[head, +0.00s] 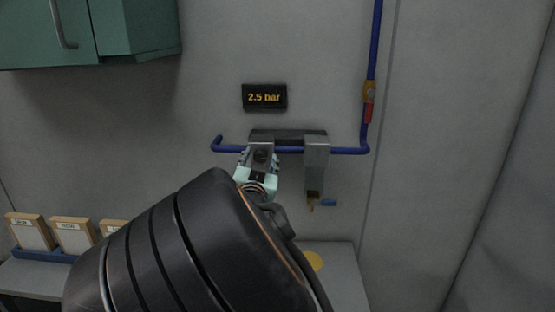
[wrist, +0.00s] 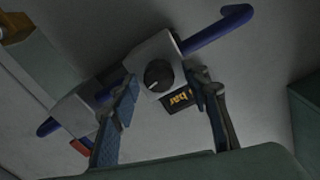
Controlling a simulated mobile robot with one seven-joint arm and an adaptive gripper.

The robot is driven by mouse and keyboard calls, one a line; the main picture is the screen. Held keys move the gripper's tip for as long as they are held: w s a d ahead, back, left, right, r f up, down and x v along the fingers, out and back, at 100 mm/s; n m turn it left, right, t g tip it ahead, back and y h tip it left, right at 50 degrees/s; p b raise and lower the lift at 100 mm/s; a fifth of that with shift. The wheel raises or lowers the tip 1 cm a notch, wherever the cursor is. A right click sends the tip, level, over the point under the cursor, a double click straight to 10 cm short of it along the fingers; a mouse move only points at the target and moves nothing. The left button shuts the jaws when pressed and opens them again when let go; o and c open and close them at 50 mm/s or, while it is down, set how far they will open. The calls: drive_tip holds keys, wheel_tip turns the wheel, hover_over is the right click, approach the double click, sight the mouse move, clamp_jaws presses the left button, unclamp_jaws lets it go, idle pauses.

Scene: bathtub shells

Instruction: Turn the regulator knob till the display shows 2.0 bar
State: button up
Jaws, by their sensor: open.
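The display (head: 264,97) on the wall reads 2.5 bar in orange. It also shows, tilted and partly hidden, in the wrist view (wrist: 180,100). The regulator knob (wrist: 158,75) is a round black knob with a pale mark, on a grey regulator block (wrist: 150,53) on the blue pipe. In the head view my gripper (head: 258,160) is in front of the block and covers part of it. In the wrist view my gripper (wrist: 167,88) is open, with one finger on each side of the knob. I cannot tell whether a finger touches the knob.
A blue pipe (head: 345,150) runs along the wall and up at the right, with a red-handled valve (head: 369,112). A second grey unit (head: 316,165) hangs right of the regulator. A bench (head: 342,268) stands below, with boxes (head: 74,235) at left. A green cabinet (head: 140,28) hangs upper left.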

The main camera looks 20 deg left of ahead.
drive_tip(key=c, duration=1.2)
drive_tip(key=shift+o, duration=0.2)
drive_tip(key=shift+n+p, duration=0.6)
drive_tip(key=shift+n, duration=0.9)
drive_tip(key=o, duration=1.2)
drive_tip(key=shift+c, duration=0.2)
drive_tip(key=v, duration=1.2)
drive_tip(key=shift+a, duration=0.1)
